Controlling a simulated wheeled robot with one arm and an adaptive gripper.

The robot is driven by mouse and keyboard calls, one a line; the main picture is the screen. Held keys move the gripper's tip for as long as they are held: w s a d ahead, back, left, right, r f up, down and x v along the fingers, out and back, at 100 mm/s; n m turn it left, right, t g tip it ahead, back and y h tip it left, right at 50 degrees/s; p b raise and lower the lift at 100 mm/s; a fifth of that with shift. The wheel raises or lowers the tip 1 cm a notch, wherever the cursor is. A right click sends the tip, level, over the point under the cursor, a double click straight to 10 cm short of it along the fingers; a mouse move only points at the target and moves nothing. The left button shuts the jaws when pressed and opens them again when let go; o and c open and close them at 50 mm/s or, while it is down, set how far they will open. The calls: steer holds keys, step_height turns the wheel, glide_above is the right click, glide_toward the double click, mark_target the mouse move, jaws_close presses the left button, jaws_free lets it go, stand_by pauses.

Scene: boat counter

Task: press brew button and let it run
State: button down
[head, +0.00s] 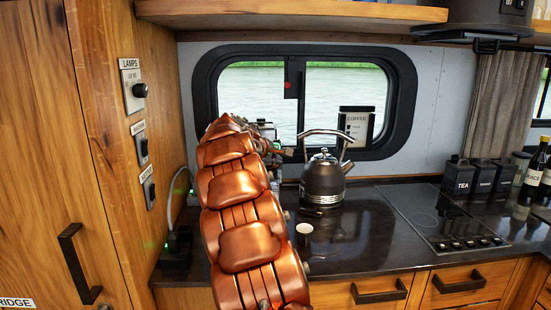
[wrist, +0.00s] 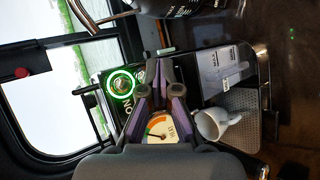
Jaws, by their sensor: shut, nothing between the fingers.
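The coffee machine front fills the middle of the wrist view, rotated. Its round button (wrist: 121,84) has a bright green lit ring, with partly hidden lettering beside it. My gripper (wrist: 161,70) has purple-padded fingers and is shut and empty. Its tips are just right of the button in that picture; I see no contact with it. A dial gauge (wrist: 158,130) shows between the finger bases. A white cup (wrist: 215,124) lies beside the perforated drip tray (wrist: 243,101) in the picture; its exact seating is unclear. In the head view my copper arm hides most of the machine.
A dark kettle (head: 323,180) stands right of my arm, close to the gripper end. A small white cup-like item (head: 304,229) sits on the dark counter (head: 370,225). A cooktop (head: 425,215) and canisters (head: 459,178) are further right. A wooden cabinet wall is at left.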

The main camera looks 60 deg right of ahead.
steer(key=shift+d, duration=0.1)
steer(key=shift+w+d, duration=0.3)
steer(key=shift+w+d+p, duration=0.1)
steer(key=shift+p, duration=0.25)
stand_by(0.6)
steer(key=shift+s+a+b, duration=0.3)
steer(key=shift+s+a, duration=0.1)
steer(key=shift+a, duration=0.1)
stand_by(0.3)
steer(key=shift+s+a+b, duration=0.55)
steer(key=shift+s+a, duration=0.4)
steer(key=shift+a, duration=0.25)
steer(key=shift+s+a+b, duration=0.55)
steer(key=shift+s+a, duration=0.35)
steer(key=shift+a, duration=0.25)
